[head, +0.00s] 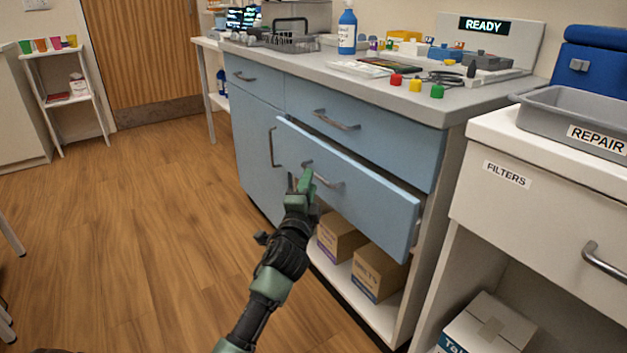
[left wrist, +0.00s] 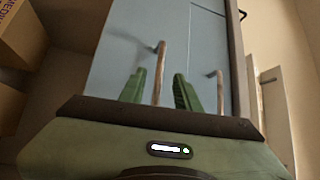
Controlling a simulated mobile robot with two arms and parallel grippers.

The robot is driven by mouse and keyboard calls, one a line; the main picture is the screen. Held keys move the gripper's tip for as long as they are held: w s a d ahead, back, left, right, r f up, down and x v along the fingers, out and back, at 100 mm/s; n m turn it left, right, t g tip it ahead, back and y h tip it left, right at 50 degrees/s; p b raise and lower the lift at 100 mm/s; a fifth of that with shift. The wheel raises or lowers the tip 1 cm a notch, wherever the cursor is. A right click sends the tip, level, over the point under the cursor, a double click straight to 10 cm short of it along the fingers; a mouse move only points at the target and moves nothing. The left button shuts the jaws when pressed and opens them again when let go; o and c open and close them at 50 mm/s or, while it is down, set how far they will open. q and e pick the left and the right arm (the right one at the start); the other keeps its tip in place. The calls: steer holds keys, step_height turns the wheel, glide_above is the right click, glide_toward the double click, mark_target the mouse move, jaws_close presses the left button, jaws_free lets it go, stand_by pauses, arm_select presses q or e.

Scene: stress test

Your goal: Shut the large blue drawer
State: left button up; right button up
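The large blue drawer (head: 365,198), below a shut blue drawer (head: 390,135), stands pulled out from the cabinet. Its metal handle (head: 328,181) is on the front panel. My left gripper (head: 303,182) is at the left part of that front, by the handle. In the left wrist view, the two green fingers of my left gripper (left wrist: 160,90) are apart, with a handle bar (left wrist: 161,65) seen between them against the blue front (left wrist: 118,45). I cannot tell whether they touch it. My right gripper is not in view.
Cardboard boxes (head: 378,273) sit on the open shelf under the drawer. A white cabinet labelled FILTERS (head: 540,195) stands close on the right, with a grey REPAIR bin (head: 545,115) on top. The wooden floor (head: 130,240) on the left is clear.

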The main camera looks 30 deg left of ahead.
arm_select(q)
steer(key=b+x, duration=0.1)
steer(key=x, duration=0.4)
steer(key=shift+f, duration=0.1)
jaws_close()
stand_by(1.3)
